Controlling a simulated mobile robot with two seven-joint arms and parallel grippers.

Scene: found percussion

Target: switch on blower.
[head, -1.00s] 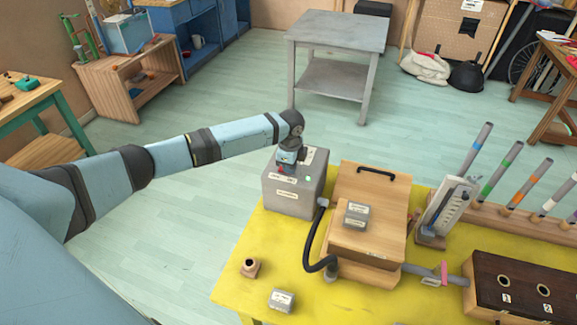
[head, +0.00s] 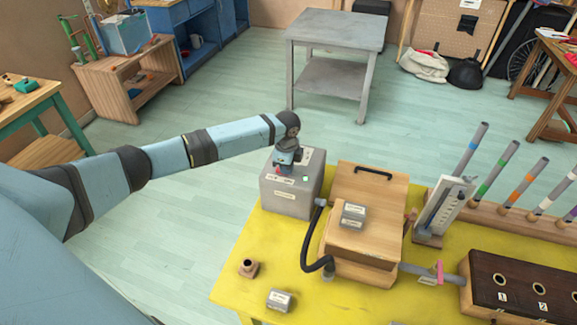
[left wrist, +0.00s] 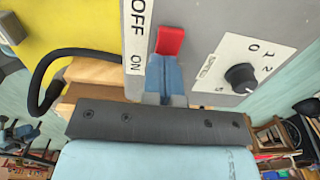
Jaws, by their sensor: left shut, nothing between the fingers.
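The blower (head: 287,201) is a grey box with white labels at the back left corner of the yellow table. A small green light (head: 305,178) shows on its top. My left gripper (head: 284,168) is over the top of the box, pointing down, shut and empty. In the left wrist view the shut fingers (left wrist: 167,78) are right at the red switch (left wrist: 171,40), on its ON side. The switch lies beside the OFF and ON label (left wrist: 136,35), and the fingers hide part of it. I cannot tell whether they touch. My right gripper is out of view.
A dial (left wrist: 240,77) sits beside the switch. A black hose (head: 308,235) runs from the blower to a wooden box (head: 365,205). Coloured pipes (head: 495,165) and a dark box (head: 515,285) stand further right.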

